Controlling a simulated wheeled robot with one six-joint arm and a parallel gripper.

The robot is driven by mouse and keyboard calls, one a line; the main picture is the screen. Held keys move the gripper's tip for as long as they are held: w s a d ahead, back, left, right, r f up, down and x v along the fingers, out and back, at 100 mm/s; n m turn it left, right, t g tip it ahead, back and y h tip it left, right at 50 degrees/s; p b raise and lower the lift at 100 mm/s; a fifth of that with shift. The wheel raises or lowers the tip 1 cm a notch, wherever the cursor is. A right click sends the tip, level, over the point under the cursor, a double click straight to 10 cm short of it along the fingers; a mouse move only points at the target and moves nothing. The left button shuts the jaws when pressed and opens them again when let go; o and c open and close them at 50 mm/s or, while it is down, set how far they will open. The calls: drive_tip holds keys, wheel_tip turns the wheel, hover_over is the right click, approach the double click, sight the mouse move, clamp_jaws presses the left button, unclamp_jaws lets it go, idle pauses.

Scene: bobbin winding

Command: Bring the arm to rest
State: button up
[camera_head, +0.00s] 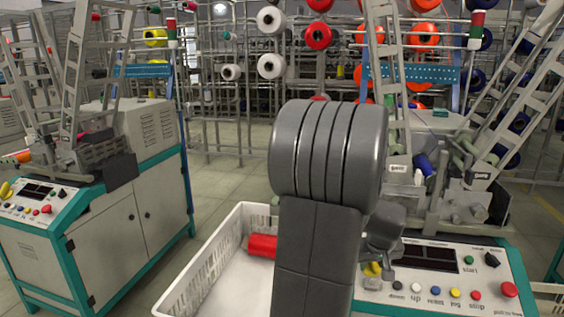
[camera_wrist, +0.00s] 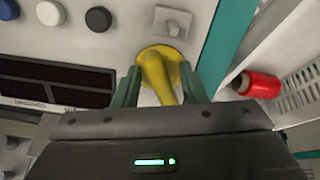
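My gripper (camera_wrist: 160,84) points down at the control panel of the right-hand winding machine. Its two green fingers stand apart on either side of a yellow rotary switch handle (camera_wrist: 160,72), and a narrow gap seems to show beside the handle. The yellow switch also shows in the head view (camera_head: 372,269), partly hidden behind my gripper. My arm rises in front of the machine and covers much of its left side. Nothing is seen held clear of the panel.
A white crate (camera_head: 196,272) with a red bobbin (camera_head: 262,246) in it stands left of the panel, close to my arm. A second winding machine (camera_head: 150,190) is at the left. Racks of coloured bobbins stand behind. Floor between the machines is clear.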

drive_tip(key=shift+a+m+b, duration=0.1)
drive_tip(key=shift+m+b, duration=0.25)
drive_tip(key=shift+m, duration=1.95)
